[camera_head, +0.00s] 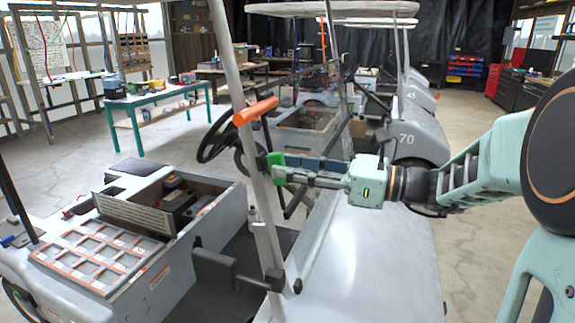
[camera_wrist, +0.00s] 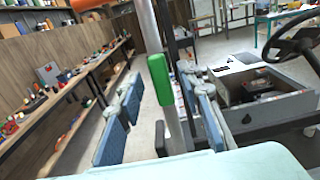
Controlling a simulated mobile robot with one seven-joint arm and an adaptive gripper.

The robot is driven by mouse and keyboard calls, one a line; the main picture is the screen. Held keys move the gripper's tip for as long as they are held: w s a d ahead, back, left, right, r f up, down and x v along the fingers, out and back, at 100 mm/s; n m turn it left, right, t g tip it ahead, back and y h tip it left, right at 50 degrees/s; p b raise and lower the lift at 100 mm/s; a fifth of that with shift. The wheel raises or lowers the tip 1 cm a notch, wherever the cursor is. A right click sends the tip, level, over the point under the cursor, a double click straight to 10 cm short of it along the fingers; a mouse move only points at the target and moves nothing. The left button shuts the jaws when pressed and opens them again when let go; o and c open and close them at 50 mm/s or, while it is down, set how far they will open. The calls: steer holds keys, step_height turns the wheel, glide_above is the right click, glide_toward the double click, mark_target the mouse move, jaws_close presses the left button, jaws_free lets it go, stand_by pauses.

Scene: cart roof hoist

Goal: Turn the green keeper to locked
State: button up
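The green keeper (camera_head: 276,159) is a small block on the grey roof post of the near cart, below an orange handle (camera_head: 255,110). In the wrist view the keeper (camera_wrist: 160,79) stands upright along the post, ahead of and between the fingers. My gripper (camera_head: 287,170) reaches in from the right, with its fingertips close to the keeper. In the wrist view my gripper (camera_wrist: 165,92) has its two blue-padded fingers spread wide, with a clear gap on each side of the post. I cannot tell whether a fingertip touches the keeper.
The cart's steering wheel (camera_head: 222,133) is left of the post. An open bay with a battery (camera_head: 178,198) and a compartment tray (camera_head: 100,255) lie lower left. A green-framed table (camera_head: 160,100) is further back.

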steer(key=shift+w+a, duration=0.2)
steer(key=shift+a, duration=0.3)
jaws_close()
